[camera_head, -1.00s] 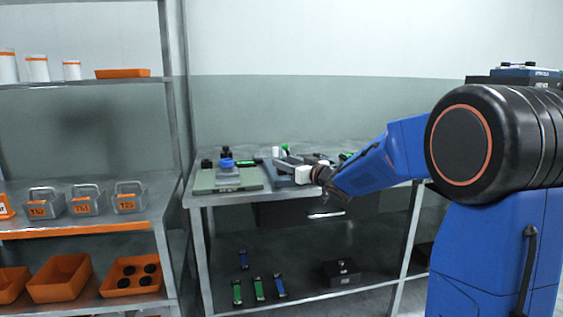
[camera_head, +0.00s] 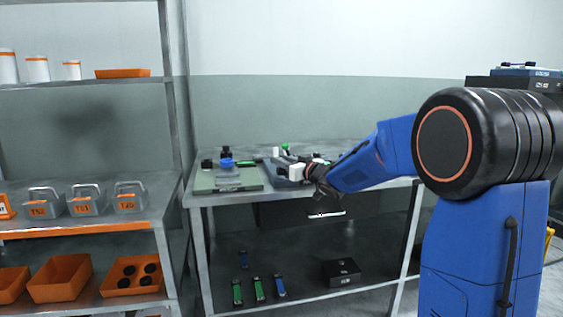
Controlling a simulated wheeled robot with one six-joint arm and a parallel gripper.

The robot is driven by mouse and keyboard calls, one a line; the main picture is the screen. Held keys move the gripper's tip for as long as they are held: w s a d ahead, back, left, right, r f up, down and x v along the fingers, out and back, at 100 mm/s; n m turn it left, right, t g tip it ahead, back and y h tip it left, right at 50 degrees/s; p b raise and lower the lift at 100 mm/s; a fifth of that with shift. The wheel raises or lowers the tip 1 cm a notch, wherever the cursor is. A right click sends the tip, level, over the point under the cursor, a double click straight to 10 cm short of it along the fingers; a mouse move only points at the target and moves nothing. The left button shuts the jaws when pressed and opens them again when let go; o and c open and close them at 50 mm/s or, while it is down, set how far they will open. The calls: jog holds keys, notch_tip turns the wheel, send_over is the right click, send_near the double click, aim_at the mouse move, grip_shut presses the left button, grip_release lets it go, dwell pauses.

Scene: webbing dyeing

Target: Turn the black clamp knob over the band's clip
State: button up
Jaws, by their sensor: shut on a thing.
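My gripper (camera_head: 298,167) is low over a dark grey fixture (camera_head: 285,181) on the bench. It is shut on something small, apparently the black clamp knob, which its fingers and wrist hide. The band's clip under it cannot be made out. To the left, a grey-green board (camera_head: 200,185) carries a blue round piece (camera_head: 226,163), a green band piece (camera_head: 247,163) and small black items (camera_head: 207,164). My gripper is clear of that board.
The metal bench (camera_head: 193,201) has a drawer below and a lower shelf with several green and blue rolls (camera_head: 258,289) and a black box (camera_head: 342,272).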

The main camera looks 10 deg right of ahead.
jog(key=shift+a+m+t+h, duration=0.1)
jog(key=shift+m+t+h, duration=0.4)
jog(key=shift+h, duration=0.4)
jog(key=shift+m+t+h, duration=0.4)
jog(key=shift+m+h, duration=1)
jog(key=shift+h, duration=0.5)
jog(key=shift+m+h, duration=1.9)
jog(key=shift+h, duration=1)
jog(key=m+g+h, duration=0.1)
jog(key=m+h, duration=0.1)
jog(key=h, duration=0.1)
jog(key=m+g+h, duration=0.2)
jog(key=m+h, duration=0.1)
jog(key=h, duration=0.1)
jog(key=shift+h, duration=0.3)
jog(key=shift+m+g+h, duration=1.1)
jog(key=shift+g+h, duration=0.1)
jog(key=shift+g, duration=0.1)
jog(key=shift+r, duration=0.1)
